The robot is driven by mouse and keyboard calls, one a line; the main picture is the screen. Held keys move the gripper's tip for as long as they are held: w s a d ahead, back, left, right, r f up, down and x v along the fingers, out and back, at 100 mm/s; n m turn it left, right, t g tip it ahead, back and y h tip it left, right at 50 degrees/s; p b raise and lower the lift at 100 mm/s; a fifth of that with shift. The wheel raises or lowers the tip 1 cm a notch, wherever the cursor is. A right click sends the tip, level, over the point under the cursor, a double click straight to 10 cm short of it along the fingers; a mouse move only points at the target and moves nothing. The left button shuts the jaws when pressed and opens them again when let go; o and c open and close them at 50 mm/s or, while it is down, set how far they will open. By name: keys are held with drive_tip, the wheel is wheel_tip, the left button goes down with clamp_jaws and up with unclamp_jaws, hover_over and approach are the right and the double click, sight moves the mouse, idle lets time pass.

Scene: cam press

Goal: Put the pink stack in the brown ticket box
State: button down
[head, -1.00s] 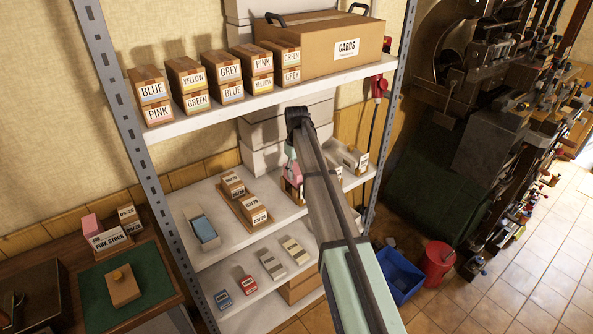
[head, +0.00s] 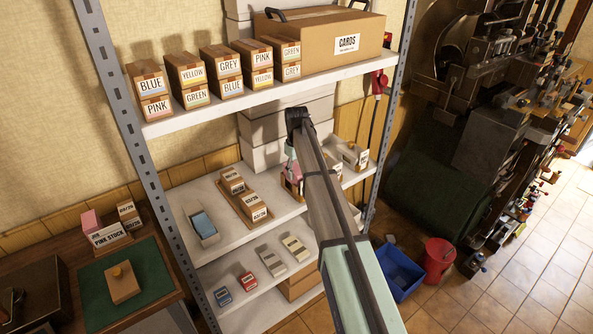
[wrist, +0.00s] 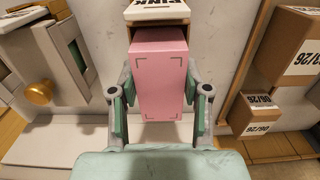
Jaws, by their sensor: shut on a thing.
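The pink stack (wrist: 158,80) is a pink block with dark corner marks, upright between the fingers of my gripper (wrist: 159,108). The gripper is shut on its sides. A brown box (wrist: 186,36) with a white PINK label is directly behind the stack's upper end in the wrist view. I cannot tell whether the stack's end is inside this box or only in front of it. In the head view the pink stack (head: 292,170) shows at the middle shelf beside my arm, with my gripper largely hidden.
Small dated boxes (head: 233,181) stand on a brown tray to the left on the middle shelf. White-fronted boxes (head: 352,156) stand to the right. The upper shelf (head: 215,110) overhangs. A PINK STOCK holder (head: 108,235) is on the desk at left.

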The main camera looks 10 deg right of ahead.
drive_tip(key=shift+f, duration=0.35)
idle(0.3)
drive_tip(key=shift+c, duration=2.3)
unclamp_jaws()
drive_tip(key=shift+r, duration=0.1)
wheel_tip(320, 180, up, 7)
drive_tip(key=shift+r, duration=0.2)
